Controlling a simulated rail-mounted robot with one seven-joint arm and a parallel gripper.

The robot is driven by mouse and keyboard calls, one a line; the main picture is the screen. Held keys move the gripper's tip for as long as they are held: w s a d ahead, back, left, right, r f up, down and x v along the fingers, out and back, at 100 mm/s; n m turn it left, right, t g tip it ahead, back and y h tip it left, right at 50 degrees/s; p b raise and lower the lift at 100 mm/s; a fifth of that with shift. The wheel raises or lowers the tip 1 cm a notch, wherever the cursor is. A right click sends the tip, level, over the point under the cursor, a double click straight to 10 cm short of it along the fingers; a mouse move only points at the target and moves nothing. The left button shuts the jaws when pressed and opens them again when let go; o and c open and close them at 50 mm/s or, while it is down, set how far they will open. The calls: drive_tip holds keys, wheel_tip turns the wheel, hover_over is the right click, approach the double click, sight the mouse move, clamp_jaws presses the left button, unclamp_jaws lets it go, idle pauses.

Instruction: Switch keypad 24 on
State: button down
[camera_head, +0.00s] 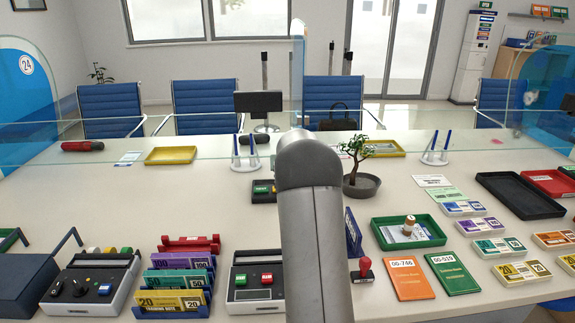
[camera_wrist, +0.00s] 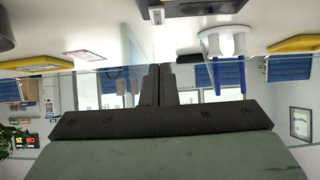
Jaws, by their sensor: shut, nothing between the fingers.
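A round sign reading 24 (camera_head: 26,65) is on the blue partition at the far left of the head view. A dark device (camera_wrist: 200,6) is cut off at the top of the wrist view, which looks upside down. My gripper (camera_wrist: 159,72) is shut and empty, with its fingers together. In the head view my arm hides it. No lit indicator is legible.
A white pen holder with blue pens (camera_head: 245,163) stands near the glass screen, left of my arm. A potted bonsai (camera_head: 361,185) stands close on the right. A yellow tray (camera_head: 171,156) lies at the left. A terminal (camera_head: 255,280) and banknote rack (camera_head: 178,285) stand in front.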

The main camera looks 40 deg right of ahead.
drive_tip(key=x, duration=0.4)
wheel_tip(320, 180, down, 2)
drive_tip(key=shift+w+d+f, duration=0.15)
drive_tip(key=shift+w+f, duration=0.15)
drive_tip(key=shift+f, duration=0.65)
drive_tip(key=shift+p, duration=0.3)
